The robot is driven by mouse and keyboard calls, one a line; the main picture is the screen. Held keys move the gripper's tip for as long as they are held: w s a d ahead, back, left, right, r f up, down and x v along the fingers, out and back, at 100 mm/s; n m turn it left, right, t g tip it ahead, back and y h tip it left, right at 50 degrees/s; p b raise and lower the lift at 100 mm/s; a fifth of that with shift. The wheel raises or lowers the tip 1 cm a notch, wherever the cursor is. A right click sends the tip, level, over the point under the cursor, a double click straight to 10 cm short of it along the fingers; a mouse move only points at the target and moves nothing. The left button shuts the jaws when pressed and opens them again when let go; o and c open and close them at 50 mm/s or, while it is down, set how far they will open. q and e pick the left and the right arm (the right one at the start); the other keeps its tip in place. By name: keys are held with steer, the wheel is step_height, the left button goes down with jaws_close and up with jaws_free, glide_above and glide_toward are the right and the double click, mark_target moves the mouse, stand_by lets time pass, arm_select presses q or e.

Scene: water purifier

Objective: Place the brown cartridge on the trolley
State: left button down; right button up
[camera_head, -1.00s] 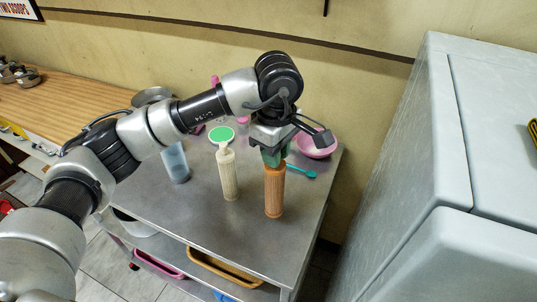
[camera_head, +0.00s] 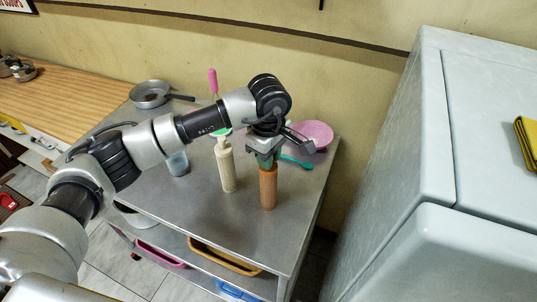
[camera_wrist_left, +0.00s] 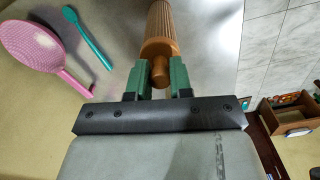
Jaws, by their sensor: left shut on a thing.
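The brown cartridge (camera_head: 268,190) stands upright at the trolley's top, near its right side. Its ribbed body and narrow neck also show in the left wrist view (camera_wrist_left: 160,32). My left gripper (camera_head: 266,160) is above it, with its green fingers (camera_wrist_left: 160,76) shut on the cartridge's neck. The trolley (camera_head: 210,225) has a grey metal top. I cannot tell for certain whether the cartridge's base touches that top. My right gripper is not in view.
A cream cartridge (camera_head: 226,168) stands left of the brown one. A pink strainer (camera_head: 318,134), a teal spoon (camera_head: 297,162) and a pan (camera_head: 150,94) lie behind. A large grey cabinet (camera_head: 440,170) rises at the right. The trolley's front top is clear.

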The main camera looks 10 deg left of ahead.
arm_select(q)
steer(key=c, duration=1)
jaws_free()
steer(key=shift+c, duration=0.2)
steer(key=shift+r+p, duration=0.15)
steer(key=shift+p, duration=0.15)
steer(key=shift+r, duration=0.2)
step_height(320, 180, up, 12)
steer(key=b, duration=0.3)
steer(key=shift+f+b, duration=0.2)
steer(key=shift+b, duration=0.15)
